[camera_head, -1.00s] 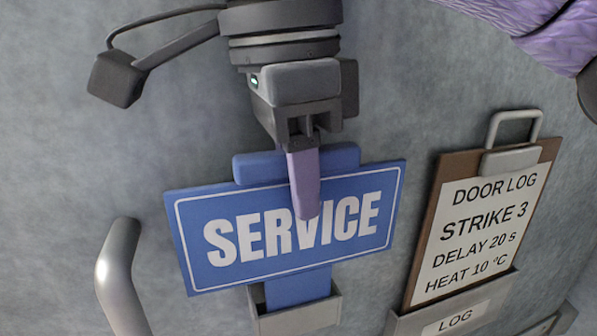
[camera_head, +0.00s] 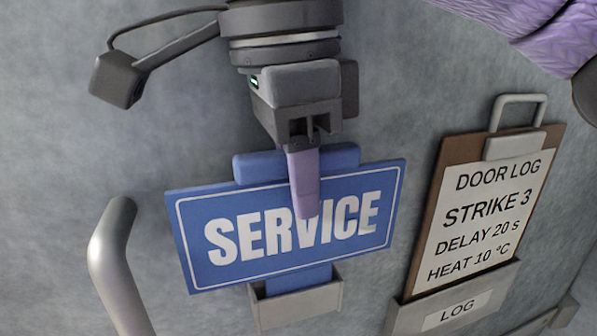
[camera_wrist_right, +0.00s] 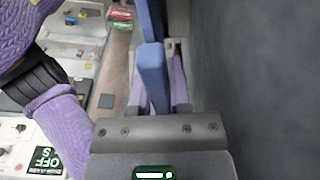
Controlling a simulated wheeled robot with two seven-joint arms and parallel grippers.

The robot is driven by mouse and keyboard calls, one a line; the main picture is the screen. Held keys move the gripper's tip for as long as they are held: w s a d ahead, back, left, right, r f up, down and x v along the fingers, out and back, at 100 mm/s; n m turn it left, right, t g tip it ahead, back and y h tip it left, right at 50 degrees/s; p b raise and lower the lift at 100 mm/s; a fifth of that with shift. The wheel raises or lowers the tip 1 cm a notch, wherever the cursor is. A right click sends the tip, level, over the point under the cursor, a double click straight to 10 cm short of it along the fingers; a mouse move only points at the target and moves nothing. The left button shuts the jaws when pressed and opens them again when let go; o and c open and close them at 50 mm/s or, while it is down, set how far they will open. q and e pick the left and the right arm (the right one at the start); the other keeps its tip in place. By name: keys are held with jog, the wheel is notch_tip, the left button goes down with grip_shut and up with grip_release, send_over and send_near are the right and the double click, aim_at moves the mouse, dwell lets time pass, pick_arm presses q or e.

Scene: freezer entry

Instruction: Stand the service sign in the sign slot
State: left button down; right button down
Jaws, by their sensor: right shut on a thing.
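The blue service sign (camera_head: 225,253) hangs upright, slightly tilted, in the head view. Its lower tab (camera_head: 298,281) is inside the grey sign slot (camera_head: 298,306) on the wall; how deep it sits is hidden by the slot's front. My right gripper (camera_head: 305,200) comes from above and is shut on the sign near its top bar; one purple finger lies across the sign's face. In the right wrist view the blue sign (camera_wrist_right: 153,80) runs between the two purple fingers (camera_wrist_right: 155,95). My left gripper is out of view.
A grey handle (camera_head: 112,265) stands left of the slot. At the right, a brown clipboard (camera_head: 427,215) with a door log sits in a holder marked LOG (camera_head: 480,305). The wrist view shows a panel with an OFF label (camera_wrist_right: 45,160) at the lower left.

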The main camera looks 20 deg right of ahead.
jog(key=shift+f+b, duration=0.65)
jog(key=shift+f, duration=0.15)
dwell(0.4)
jog(key=shift+c, duration=2.4)
grip_release()
jog(key=shift+r, duration=0.15)
